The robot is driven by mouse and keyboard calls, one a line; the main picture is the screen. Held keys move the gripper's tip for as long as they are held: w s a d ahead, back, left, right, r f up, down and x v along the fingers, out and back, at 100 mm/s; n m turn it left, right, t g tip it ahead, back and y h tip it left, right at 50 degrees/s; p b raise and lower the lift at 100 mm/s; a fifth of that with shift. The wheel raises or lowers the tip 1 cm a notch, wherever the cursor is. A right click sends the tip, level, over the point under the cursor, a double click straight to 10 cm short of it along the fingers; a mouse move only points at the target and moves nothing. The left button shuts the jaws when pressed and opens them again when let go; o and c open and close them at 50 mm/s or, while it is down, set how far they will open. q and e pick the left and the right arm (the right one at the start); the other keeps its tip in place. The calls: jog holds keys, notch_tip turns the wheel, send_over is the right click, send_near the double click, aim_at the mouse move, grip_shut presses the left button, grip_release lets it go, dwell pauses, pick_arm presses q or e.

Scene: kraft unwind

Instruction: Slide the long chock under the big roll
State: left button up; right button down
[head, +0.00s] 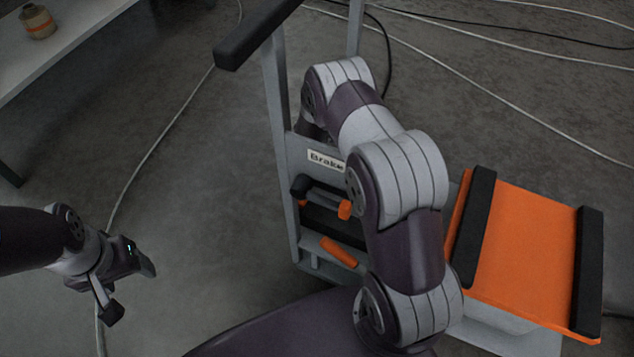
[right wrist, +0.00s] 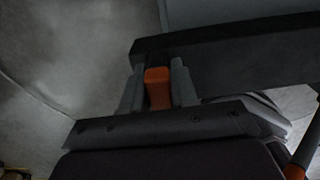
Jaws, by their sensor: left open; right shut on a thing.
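In the right wrist view my right gripper (right wrist: 158,88) is shut on an orange grip (right wrist: 158,76). A long dark bar (right wrist: 230,52) lies right beyond the grip; it looks like the long chock, though I cannot tell for sure that the two are joined. In the head view my right arm bends away from me, and its gripper is hidden behind the arm and the grey frame. My left gripper (head: 130,289) is open and empty above bare floor at the lower left. I cannot make out the big roll in either view.
A grey upright frame (head: 277,100) with a "Brake" label (head: 325,161) holds dark and orange parts (head: 338,252). An orange platform (head: 525,250) with black side bars stands at the right. Cables cross the floor.

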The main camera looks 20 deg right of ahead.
jog(key=c, duration=0.8)
grip_release()
jog(key=shift+r, duration=0.1)
notch_tip(320, 180, up, 13)
jog(key=p, duration=0.5)
jog(key=shift+f, duration=0.2)
